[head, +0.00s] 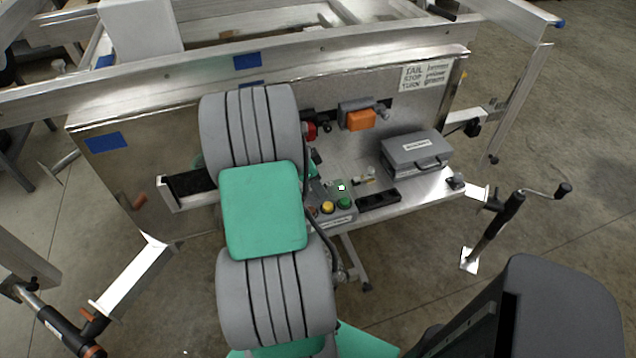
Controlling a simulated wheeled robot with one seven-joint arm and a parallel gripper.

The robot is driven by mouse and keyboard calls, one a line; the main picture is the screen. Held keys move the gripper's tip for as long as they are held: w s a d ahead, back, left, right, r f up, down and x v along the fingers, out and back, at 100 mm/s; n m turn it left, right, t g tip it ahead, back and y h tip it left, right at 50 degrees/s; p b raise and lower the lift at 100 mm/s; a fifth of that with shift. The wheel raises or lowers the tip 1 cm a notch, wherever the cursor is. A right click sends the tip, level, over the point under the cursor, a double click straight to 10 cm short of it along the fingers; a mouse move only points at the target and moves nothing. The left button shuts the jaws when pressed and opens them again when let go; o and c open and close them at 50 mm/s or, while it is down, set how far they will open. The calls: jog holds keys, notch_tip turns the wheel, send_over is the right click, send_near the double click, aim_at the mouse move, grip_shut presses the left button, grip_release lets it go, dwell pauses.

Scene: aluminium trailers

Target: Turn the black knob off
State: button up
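A grey control box (343,215) stands on the metal shelf right of my arm. Its top carries a yellow button (327,207), a green button (344,202) and a small lit whitish square. I cannot clearly pick out a black knob on it, and my arm hides its left side. My grey and green arm rises through the middle of the picture. My gripper does not show, and the arm's far end is hidden behind its own links.
A grey case (415,152) lies on the shelf at right. An orange box (360,119) and a red part (310,131) sit on the back panel. A black tray (378,199) lies beside the control box. A crank jack (497,228) stands at right.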

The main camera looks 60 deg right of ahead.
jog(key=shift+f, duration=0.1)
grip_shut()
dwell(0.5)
